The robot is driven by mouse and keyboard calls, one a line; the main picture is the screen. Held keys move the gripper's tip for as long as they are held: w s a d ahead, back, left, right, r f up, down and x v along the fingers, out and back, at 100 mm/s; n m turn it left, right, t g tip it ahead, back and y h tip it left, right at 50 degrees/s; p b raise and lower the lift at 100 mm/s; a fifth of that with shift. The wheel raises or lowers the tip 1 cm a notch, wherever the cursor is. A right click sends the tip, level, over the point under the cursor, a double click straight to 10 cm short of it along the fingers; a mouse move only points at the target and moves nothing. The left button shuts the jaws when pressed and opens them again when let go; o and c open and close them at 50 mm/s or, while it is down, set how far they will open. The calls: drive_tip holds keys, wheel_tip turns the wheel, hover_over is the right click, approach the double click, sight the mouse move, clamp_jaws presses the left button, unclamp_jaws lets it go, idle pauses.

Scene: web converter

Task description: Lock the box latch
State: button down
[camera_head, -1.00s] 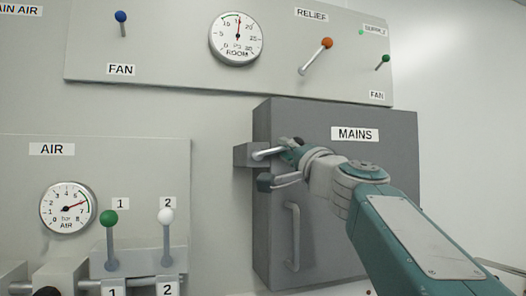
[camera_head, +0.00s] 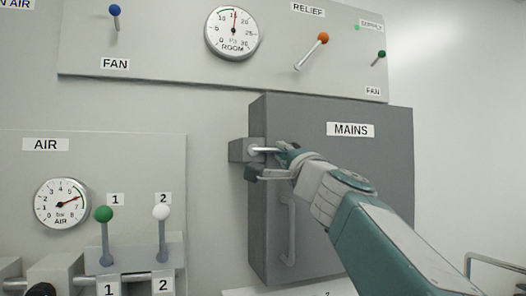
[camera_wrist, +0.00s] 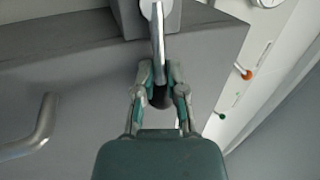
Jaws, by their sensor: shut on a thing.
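The grey MAINS box (camera_head: 345,200) is on the wall with its door closed. Its latch is a silver bar (camera_head: 264,150) that sticks out of a grey block (camera_head: 238,150) at the box's upper left edge. My gripper (camera_head: 272,160) is at this latch. In the wrist view the latch bar (camera_wrist: 157,35) runs down between the fingers of my gripper (camera_wrist: 160,80), which are closed around its dark end. The fingers partly hide that end. A grey door handle (camera_head: 289,232) stands upright below the gripper, and it also shows in the wrist view (camera_wrist: 40,132).
The AIR panel (camera_head: 150,145) with two levers is at the lower left. The upper panel (camera_head: 170,55) with gauge and FAN and RELIEF levers runs above the box. A metal rail (camera_head: 490,264) is at the lower right.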

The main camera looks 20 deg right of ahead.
drive_tip(key=shift+w+f, duration=0.1)
drive_tip(key=shift+f, duration=0.15)
drive_tip(key=c, duration=1)
unclamp_jaws()
drive_tip(key=shift+r, duration=0.1)
drive_tip(key=v, duration=1.2)
drive_tip(key=shift+a, duration=0.1)
